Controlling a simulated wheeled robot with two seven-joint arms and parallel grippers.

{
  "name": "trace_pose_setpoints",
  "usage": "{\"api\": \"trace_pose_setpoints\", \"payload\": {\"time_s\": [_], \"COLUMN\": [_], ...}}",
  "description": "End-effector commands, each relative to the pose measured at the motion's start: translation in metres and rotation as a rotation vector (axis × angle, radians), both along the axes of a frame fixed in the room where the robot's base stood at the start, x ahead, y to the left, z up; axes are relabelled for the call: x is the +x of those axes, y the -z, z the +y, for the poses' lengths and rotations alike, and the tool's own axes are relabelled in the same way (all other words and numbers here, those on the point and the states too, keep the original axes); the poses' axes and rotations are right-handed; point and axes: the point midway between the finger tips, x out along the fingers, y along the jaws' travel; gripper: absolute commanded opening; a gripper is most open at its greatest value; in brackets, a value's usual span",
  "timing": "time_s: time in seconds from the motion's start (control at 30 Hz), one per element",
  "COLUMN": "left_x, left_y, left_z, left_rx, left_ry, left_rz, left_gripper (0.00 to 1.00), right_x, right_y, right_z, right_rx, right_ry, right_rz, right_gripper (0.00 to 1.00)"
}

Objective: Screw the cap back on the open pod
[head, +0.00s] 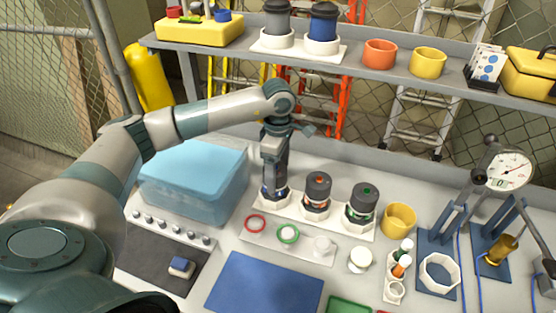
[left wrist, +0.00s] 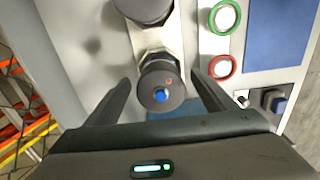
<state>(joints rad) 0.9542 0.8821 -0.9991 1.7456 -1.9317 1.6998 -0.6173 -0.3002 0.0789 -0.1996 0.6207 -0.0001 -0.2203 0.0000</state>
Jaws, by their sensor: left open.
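Three dark pods stand upright in white hexagonal seats on a pale rack (head: 340,229). The middle pod (head: 318,187) has an orange dot on top, and the right pod (head: 362,203) has a green dot. The left pod has a blue dot on its round dark top (left wrist: 161,92) in the left wrist view; in the head view my gripper mostly hides it. My left gripper (head: 273,168) points down over this pod, its open fingers (left wrist: 163,98) on either side with gaps. I cannot tell which pod is open, or see a loose dark cap. My right gripper is not in view.
A tray holds a red ring (head: 255,223), a green ring (head: 288,233) and a white round piece (head: 322,245). A light-blue box (head: 193,182) stands left of the pods, a yellow cup (head: 398,219) right. A shelf (head: 375,72) runs behind. The blue mat (head: 265,285) is clear.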

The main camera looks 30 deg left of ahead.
Motion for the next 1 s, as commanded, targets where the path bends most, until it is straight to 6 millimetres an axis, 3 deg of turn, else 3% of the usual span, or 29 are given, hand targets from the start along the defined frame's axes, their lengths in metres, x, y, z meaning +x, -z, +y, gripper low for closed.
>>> {"api": "trace_pose_setpoints", "payload": {"time_s": [0.37,0.53,0.57,0.6,0.7,1.0], "left_x": [0.0001,0.0000,0.0000,0.0000,0.0000,0.0001], "left_y": [0.0035,0.0033,0.0033,0.0033,0.0032,0.0035], "left_z": [-0.0001,-0.0001,-0.0001,-0.0001,-0.0001,-0.0001], "left_rx": [0.000,0.000,0.000,0.000,0.000,0.000], "left_ry": [0.000,0.001,0.001,0.001,0.001,0.005], "left_rz": [-0.001,0.000,0.000,0.000,0.000,-0.001], "left_gripper": [0.75,0.34,0.33,0.53,0.36,0.36], "right_x": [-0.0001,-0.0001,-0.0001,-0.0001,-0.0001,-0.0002], "right_y": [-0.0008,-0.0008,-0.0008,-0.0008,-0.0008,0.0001], "right_z": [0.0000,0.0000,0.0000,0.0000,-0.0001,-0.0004], "right_rx": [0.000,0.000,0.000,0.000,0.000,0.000], "right_ry": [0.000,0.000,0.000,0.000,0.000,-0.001], "right_rz": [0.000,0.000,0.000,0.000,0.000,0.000], "right_gripper": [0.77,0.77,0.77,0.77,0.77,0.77]}}
